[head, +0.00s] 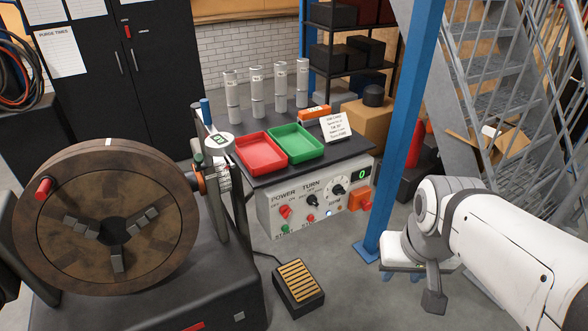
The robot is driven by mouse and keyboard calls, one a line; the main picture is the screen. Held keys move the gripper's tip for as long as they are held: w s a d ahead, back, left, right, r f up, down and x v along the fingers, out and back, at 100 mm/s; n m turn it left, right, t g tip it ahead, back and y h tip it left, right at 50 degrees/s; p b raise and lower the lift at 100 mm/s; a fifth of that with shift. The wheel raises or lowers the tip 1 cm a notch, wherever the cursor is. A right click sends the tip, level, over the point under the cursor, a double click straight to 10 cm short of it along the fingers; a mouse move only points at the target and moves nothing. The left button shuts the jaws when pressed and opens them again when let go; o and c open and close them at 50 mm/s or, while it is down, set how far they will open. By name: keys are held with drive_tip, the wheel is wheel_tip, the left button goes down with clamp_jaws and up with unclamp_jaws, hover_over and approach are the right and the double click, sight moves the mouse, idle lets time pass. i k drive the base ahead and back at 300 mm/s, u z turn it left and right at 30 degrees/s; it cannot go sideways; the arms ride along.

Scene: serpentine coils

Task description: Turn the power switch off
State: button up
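The control panel (322,213) is a pale grey box front below the dark workbench top, in the middle of the head view. The power switch (285,212) is a red-capped control at its left, under the POWER label. Its exact setting is too small to read. My gripper (402,276) is at the lower right, partly hidden by my own wrist. It is to the right of the panel and well apart from the switch. What shows does not tell whether it is open or shut.
A black TURN knob (312,200), a speed knob (338,189) and a display reading green 0 (361,175) share the panel. A blue post (402,130) stands between panel and arm. The chuck (108,225) is left; a foot pedal (298,287) is on the floor.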

sight(285, 211)
drive_tip(key=u, duration=0.9)
drive_tip(key=i, duration=0.55)
drive_tip(key=u, duration=0.5)
drive_tip(key=k, duration=1.15)
drive_tip(key=z, duration=0.4)
drive_tip(key=i, duration=1)
drive_tip(key=z, duration=0.05)
